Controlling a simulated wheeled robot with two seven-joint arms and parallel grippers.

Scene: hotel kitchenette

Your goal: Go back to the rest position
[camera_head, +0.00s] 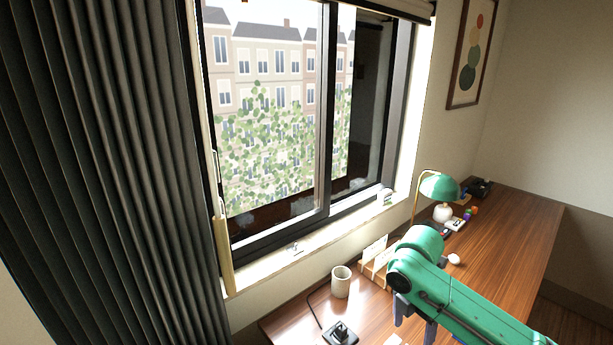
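My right arm comes in from the lower right, green with dark joints, and reaches over the wooden desk. My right gripper (414,328) points down at its end, near the bottom edge of the picture. Its two grey fingers stand apart with a gap between them, and I see nothing held there. The fingertips are close to the lower picture edge, so their height above the desk is hard to judge. My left gripper is not in view.
The wooden desk (512,232) runs below the window (280,120). A pale cup (341,282) and a dark corded device (340,333) are left of my gripper. A green lamp (438,187) and small items stand farther back. A dark curtain (110,150) hangs left. The desk's far right is clear.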

